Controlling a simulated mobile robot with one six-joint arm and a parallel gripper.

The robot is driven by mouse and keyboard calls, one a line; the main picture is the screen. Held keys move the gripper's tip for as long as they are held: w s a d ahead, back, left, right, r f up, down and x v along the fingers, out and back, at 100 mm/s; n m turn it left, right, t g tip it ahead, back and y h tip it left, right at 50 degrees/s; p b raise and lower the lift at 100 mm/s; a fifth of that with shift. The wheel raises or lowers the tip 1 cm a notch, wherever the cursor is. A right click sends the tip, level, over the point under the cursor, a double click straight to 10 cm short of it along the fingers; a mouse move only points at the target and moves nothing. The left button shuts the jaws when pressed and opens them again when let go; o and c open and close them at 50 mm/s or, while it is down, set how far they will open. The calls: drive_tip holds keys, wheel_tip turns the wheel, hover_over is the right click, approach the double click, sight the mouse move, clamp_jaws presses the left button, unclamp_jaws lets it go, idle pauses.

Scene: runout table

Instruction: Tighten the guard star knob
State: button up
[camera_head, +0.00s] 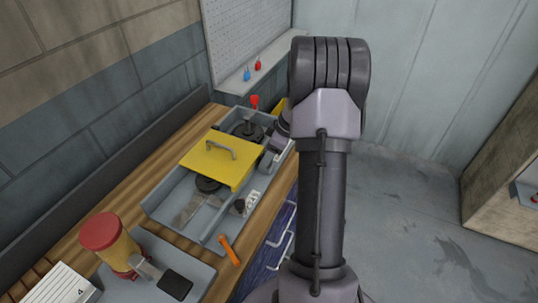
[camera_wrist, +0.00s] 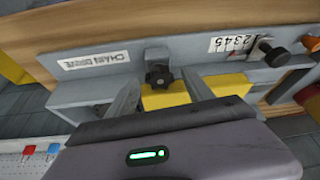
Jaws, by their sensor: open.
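The black star knob (camera_wrist: 158,76) sits on the side of a grey frame (camera_wrist: 100,75) in the wrist view, right of a "CHAIN DRIVE" label. My gripper (camera_wrist: 160,93) is open, with one grey finger on each side of the knob's line. The fingers look apart from the knob, but the exact gap cannot be told. A yellow part (camera_wrist: 165,95) shows just in front of the knob, between the fingers. In the head view, the yellow guard (camera_head: 215,160) with its grey handle lies over the grey machine tray (camera_head: 160,210). My arm hides the star knob there.
A numbered scale (camera_wrist: 232,43), a black knob (camera_wrist: 266,48) and an orange handle (camera_wrist: 312,43) are right of the star knob. Red and blue tags (camera_head: 247,75) hang beyond. Open floor (camera_head: 410,210) lies at right.

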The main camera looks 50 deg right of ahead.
clamp_jaws()
drive_tip(key=m+b, duration=0.2)
drive_tip(key=b, duration=0.1)
drive_tip(key=shift+f+h, duration=0.4)
drive_tip(key=shift+a+r+m+t+b, duration=0.15)
drive_tip(key=shift+m+t+b, duration=0.15)
drive_tip(key=shift+m+b, duration=0.35)
drive_tip(key=shift+r+m+h, duration=0.25)
drive_tip(key=shift+m+h, duration=0.25)
drive_tip(key=shift+m, duration=0.25)
unclamp_jaws()
drive_tip(key=p+v, duration=0.5)
drive_tip(key=v, duration=1.2)
drive_tip(key=shift+r, duration=0.25)
